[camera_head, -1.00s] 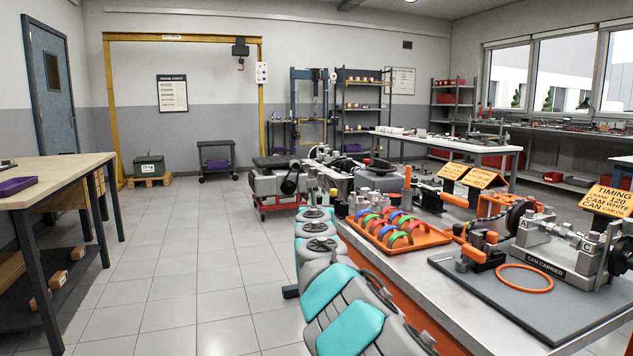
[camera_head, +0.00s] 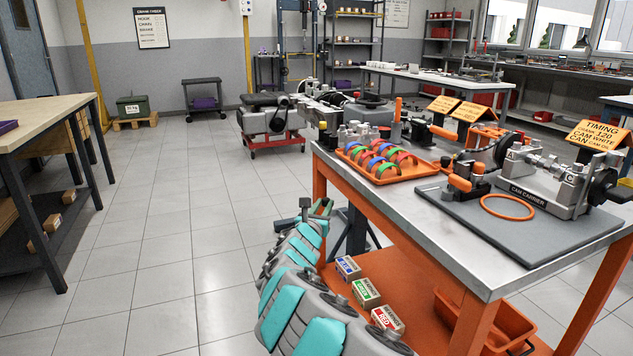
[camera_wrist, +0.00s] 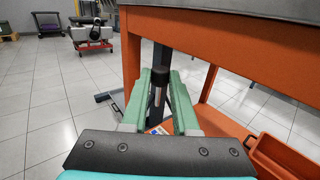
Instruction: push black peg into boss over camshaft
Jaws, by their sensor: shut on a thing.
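My gripper (camera_wrist: 162,92) is shut on the black peg (camera_wrist: 160,76) in the wrist view. The peg stands roughly upright between the two green fingers, with a black top and a paler shank below. In the head view my gripper (camera_head: 318,209) is low, left of the orange bench and below its top; the peg is too small to make out clearly there. The camshaft (camera_head: 546,164) lies in the grey cam carrier (camera_head: 538,193) on a dark mat on the bench, well right of my gripper. I cannot pick out the boss clearly.
The orange workbench (camera_head: 462,234) stands between my gripper and the carrier. On it are an orange tray (camera_head: 408,173) of coloured rings, an orange ring (camera_head: 507,207) and a timing sign (camera_head: 600,135). Small boxes (camera_head: 366,292) sit on its lower shelf.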

